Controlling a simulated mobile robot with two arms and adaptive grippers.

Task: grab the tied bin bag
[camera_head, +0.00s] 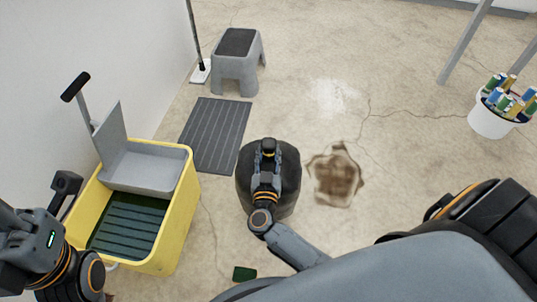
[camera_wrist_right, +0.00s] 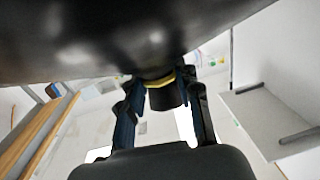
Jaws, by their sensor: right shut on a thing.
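The tied bin bag (camera_head: 286,182) is black and rounded and shows in the middle of the head view, partly hidden by my right arm. My right gripper (camera_head: 268,150) is over its top. In the right wrist view the bag's dark body (camera_wrist_right: 130,40) fills the top, and its neck with a yellow tie (camera_wrist_right: 158,82) sits between the two fingers of the right gripper (camera_wrist_right: 165,95), which is shut on it. Whether the bag touches the floor cannot be told. My left gripper (camera_head: 65,186) is at the left edge, beside the yellow bucket; its fingers are unclear.
A yellow mop bucket (camera_head: 186,205) with a grey wringer stands at the left. A grey striped mat (camera_head: 215,134) and a grey step stool (camera_head: 238,72) are behind it. A brown stain (camera_head: 335,176) lies right of the bag. A white bucket of cans (camera_head: 490,122) stands far right.

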